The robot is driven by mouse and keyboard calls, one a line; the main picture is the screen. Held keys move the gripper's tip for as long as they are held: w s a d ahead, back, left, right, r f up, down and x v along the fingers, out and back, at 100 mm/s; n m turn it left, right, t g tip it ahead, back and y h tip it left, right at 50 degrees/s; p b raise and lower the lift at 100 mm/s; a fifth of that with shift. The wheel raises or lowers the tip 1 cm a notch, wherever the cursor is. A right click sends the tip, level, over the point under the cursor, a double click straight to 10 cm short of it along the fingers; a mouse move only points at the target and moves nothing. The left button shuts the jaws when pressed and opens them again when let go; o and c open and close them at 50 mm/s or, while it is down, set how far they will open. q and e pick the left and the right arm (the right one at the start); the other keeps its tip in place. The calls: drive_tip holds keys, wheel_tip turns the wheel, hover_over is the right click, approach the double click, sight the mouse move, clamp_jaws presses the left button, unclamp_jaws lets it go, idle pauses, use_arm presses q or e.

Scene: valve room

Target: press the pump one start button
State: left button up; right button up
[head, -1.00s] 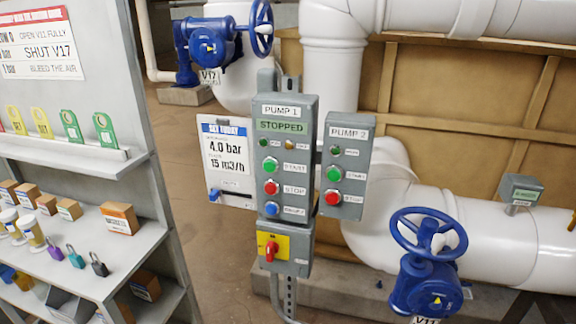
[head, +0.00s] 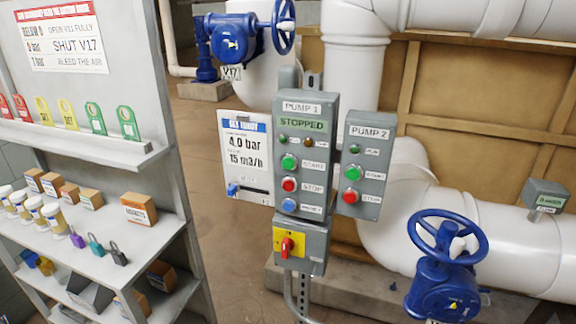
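The pump 1 panel (head: 305,150) is a grey box on a post in the middle of the head view, with a green display reading STOPPED. Its green start button (head: 289,162) sits above the red stop button (head: 289,184) and a blue button (head: 289,205). The pump 2 panel (head: 364,165) stands just to its right, with its own green start button (head: 353,173) and red button (head: 351,195). A yellow plate with a red rotary switch (head: 286,246) is below the pump 1 panel. Neither of my grippers shows in the head view.
A shelf (head: 140,236) with tags, boxes, jars and padlocks stands at the left. A card (head: 246,155) reading 4.0 bar hangs left of the panel. Blue valve V17 (head: 236,40) is behind; another blue valve (head: 444,265) is at the lower right. White pipes (head: 520,240) run behind.

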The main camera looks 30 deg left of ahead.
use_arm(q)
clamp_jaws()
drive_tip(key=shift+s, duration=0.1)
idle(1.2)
